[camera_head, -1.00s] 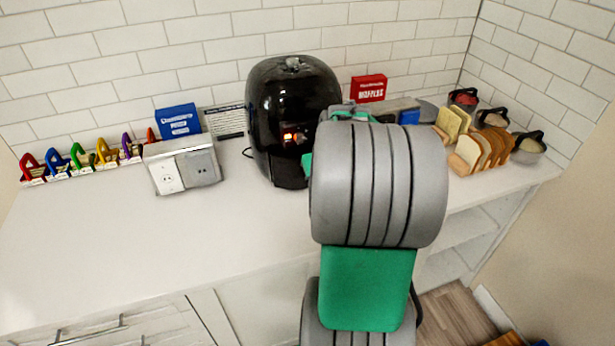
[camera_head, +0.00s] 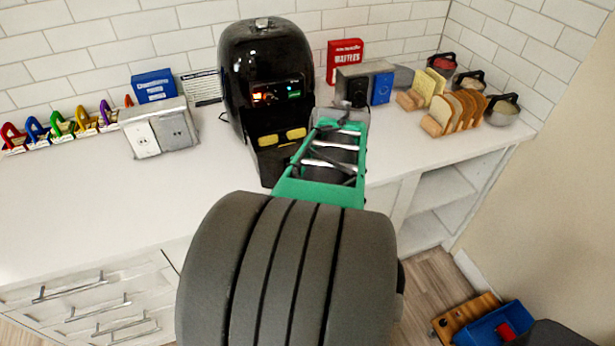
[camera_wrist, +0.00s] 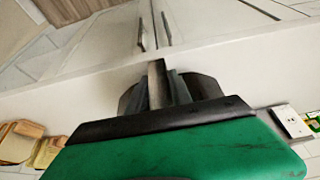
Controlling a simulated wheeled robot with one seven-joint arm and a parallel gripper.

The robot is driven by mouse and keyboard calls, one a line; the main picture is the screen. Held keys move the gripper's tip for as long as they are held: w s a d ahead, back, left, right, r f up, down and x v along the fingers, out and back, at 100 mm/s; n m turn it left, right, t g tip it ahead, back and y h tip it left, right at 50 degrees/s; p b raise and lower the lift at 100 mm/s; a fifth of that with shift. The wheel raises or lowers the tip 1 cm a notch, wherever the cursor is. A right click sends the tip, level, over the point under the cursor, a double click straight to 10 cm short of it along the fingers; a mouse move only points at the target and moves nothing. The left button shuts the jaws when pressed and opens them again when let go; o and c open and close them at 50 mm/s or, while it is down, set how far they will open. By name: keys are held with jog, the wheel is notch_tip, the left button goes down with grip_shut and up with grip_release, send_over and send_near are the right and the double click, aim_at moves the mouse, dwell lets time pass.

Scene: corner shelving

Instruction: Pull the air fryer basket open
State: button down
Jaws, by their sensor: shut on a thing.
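The black air fryer (camera_head: 262,62) stands on the white counter against the tiled wall, its small lights lit. Its basket (camera_head: 268,165) is partly out at the front in the head view, with yellow food pieces (camera_head: 296,134) showing inside. My green hand is in front and to the right of the basket in the head view, which does not clearly show the fingertips. In the wrist view my gripper (camera_wrist: 166,88) is shut on a narrow upright piece, which appears to be the basket handle. The grip itself is partly hidden.
A white outlet box (camera_head: 158,126) is left of the fryer. A grey and blue appliance (camera_head: 365,86), a red waffle box (camera_head: 345,60) and bread slices (camera_head: 455,110) are to the right. The counter (camera_head: 80,215) is clear at front left.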

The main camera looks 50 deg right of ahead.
jog(key=c, duration=1.2)
grip_release()
jog(key=shift+o, duration=0.2)
jog(key=shift+r, duration=0.1)
jog(key=v, duration=0.7)
jog(key=shift+r, duration=0.35)
jog(key=shift+a, duration=0.2)
